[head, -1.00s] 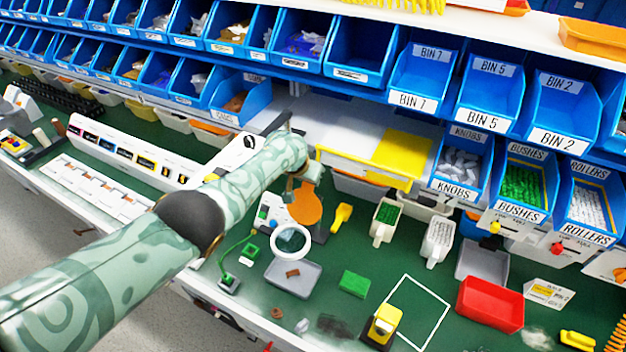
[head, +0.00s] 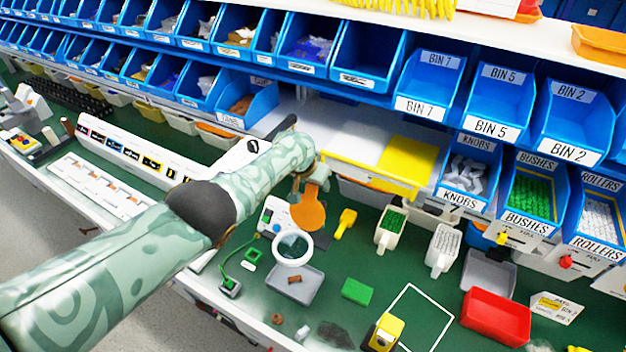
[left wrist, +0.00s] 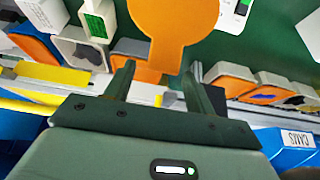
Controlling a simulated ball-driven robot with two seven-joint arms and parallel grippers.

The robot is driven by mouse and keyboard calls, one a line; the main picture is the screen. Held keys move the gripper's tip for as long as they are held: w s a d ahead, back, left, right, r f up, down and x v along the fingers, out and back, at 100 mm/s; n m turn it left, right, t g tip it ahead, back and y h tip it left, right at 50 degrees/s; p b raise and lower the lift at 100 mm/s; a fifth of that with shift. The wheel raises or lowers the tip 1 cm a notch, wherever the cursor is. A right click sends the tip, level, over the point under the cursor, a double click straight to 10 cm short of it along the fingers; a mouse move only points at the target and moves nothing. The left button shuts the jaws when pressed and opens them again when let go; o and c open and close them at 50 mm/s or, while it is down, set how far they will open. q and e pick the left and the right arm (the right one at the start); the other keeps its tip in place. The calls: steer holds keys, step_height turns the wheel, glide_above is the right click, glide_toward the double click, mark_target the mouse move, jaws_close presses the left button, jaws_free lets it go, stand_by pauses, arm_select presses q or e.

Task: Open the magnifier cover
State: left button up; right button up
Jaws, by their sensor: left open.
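The magnifier (head: 293,248) has a white ring and dark lens and stands over a grey tray on the green bench top. An orange round cover (head: 308,211) with a tab is just behind the ring, its disc clear of the lens in the head view. In the left wrist view, the cover (left wrist: 184,22) is at the top, and its tab reaches down between my fingers. My left gripper (left wrist: 162,68) is open, one finger on each side of the tab; contact is unclear. In the head view, my left gripper (head: 310,180) is at the cover's far end, fingers partly hidden.
Blue bins (head: 493,98) line the back above the bench. A yellow-edged shelf (head: 372,165) sits just behind the gripper. A green wired piece (head: 231,286), a grey tray (head: 294,286), a green block (head: 357,291) and a red tray (head: 496,316) stand nearby.

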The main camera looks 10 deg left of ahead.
arm_select(q)
steer(key=shift+s+a+r, duration=0.1)
steer(key=shift+s+r, duration=0.05)
steer(key=shift+s, duration=0.05)
steer(key=p+v, duration=1)
steer(key=v, duration=0.5)
steer(key=shift+r+p, duration=0.35)
steer(key=shift+s, duration=0.1)
